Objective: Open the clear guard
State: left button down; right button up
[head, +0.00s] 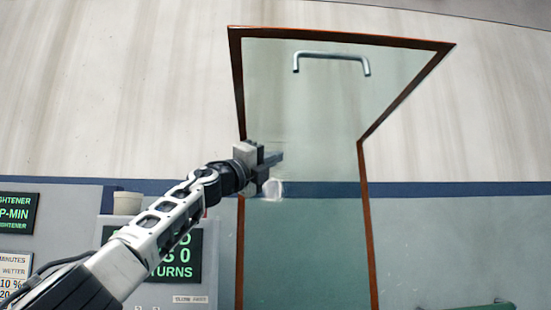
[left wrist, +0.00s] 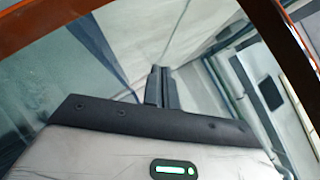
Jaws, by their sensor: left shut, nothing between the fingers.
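The clear guard (head: 310,105) is a see-through panel with an orange-brown edge in the head view. Its upper part widens toward the top and meets a narrower, upright lower frame (head: 365,225) at a bend. A grey bar handle (head: 331,56) sits near its top edge. My left gripper (head: 281,157) is shut and empty, in front of the left side near the bend, well below the handle. The left wrist view shows its fingertips (left wrist: 160,70) together, with the orange-brown edge (left wrist: 150,14) crossing above. Contact with the guard cannot be told. My right gripper is out of view.
A green bar (head: 470,306) shows at the lower right. The streaked wall (head: 110,90) around the guard is clear.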

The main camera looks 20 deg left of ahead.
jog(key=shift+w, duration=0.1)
